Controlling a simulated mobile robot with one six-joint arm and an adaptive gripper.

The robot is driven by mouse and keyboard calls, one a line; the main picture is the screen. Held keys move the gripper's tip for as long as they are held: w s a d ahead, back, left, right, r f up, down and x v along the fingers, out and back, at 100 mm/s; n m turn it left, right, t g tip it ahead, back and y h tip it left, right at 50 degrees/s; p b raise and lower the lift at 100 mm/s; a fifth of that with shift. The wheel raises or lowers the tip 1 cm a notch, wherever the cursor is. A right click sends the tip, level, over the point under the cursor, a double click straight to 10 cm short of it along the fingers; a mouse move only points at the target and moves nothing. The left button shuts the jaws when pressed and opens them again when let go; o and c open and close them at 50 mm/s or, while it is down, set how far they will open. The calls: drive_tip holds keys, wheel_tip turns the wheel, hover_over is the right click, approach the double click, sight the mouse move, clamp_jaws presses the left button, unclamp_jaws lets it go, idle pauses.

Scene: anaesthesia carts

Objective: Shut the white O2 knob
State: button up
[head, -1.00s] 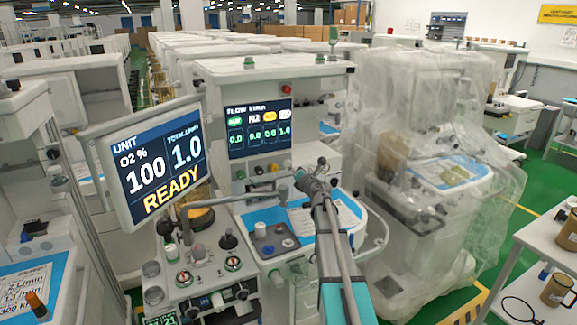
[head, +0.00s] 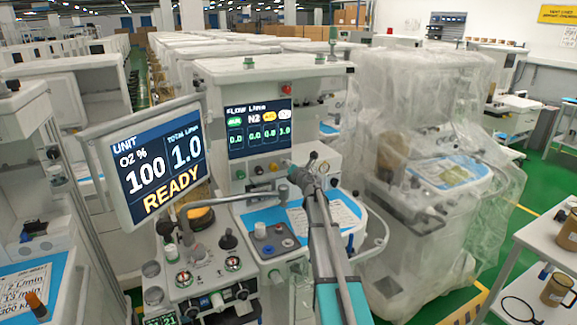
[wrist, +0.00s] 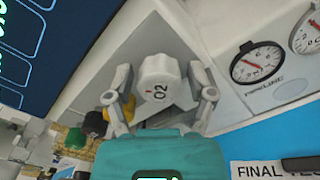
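The white O2 knob (wrist: 158,85) shows large in the wrist view, its O2 lettering tilted. My gripper (wrist: 160,76) is open, with one finger on each side of the knob. A gap shows on both sides, and I cannot tell whether either finger touches it. In the head view my gripper (head: 296,172) is at the panel under the flow screen (head: 259,128) and hides the knob. The flow screen's rightmost reading is 1.0, the others 0.0. The tilted monitor (head: 157,165) reads O2 100 %, total 1.0 L/min, READY.
Pressure gauges (wrist: 257,62) are on the right. A plastic-wrapped cart (head: 445,130) stands close on the right in the head view.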

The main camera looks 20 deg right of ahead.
drive_tip(key=c, duration=0.7)
drive_tip(key=shift+m, duration=0.3)
drive_tip(key=m, duration=0.3)
drive_tip(key=shift+m, duration=2.2)
drive_tip(key=o, duration=1.1)
drive_tip(key=shift+o, duration=0.2)
